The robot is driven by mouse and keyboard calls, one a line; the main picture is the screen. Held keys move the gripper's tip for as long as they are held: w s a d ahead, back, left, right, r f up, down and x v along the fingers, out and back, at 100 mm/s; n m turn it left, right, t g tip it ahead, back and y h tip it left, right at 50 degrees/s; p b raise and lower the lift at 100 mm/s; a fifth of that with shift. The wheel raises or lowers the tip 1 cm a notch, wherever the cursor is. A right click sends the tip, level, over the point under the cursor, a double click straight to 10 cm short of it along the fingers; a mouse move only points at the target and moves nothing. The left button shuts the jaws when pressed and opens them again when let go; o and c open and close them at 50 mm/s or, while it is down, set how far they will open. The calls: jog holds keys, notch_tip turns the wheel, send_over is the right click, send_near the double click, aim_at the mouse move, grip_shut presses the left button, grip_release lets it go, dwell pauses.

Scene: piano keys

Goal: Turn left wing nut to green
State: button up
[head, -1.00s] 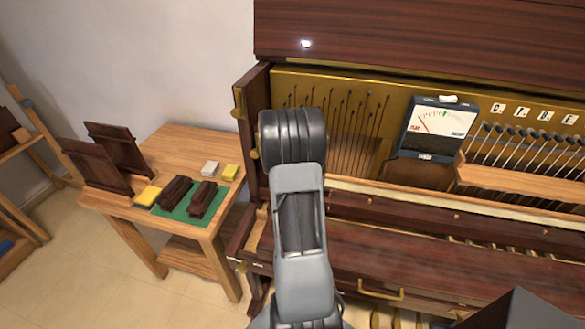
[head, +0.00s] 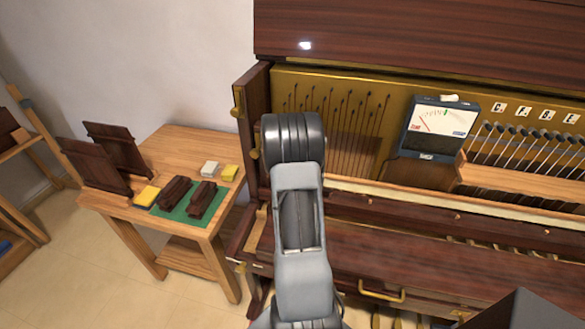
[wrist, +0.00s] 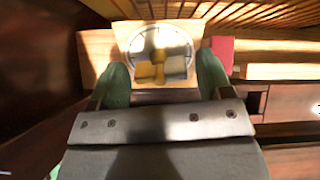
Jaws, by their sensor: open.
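In the wrist view, a brass-yellow wing nut (wrist: 158,66) sits at the middle of a round pale dial with a dark rim, on a wooden block. My gripper (wrist: 164,78) is open, with one green fingertip on each side of the nut at the near edge of the dial. I cannot tell whether either fingertip touches it. Glare washes out part of the dial, and no green mark on it is clear. In the head view my arm hides the gripper and this nut.
The dark wooden piano (head: 450,232) stands open, with a meter (head: 440,122) on it. A red patch (wrist: 221,52) lies right of the dial. At left, a wooden side table (head: 200,146) holds dark blocks, a green mat and yellow pieces. Floor shows left of the table.

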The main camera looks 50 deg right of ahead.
jog(key=shift+w+d+f, duration=0.15)
jog(key=shift+d+f, duration=0.15)
jog(key=shift+f, duration=0.1)
jog(key=shift+s+a+r, duration=0.2)
jog(key=shift+a+r, duration=0.2)
jog(key=shift+r, duration=0.1)
dwell(0.3)
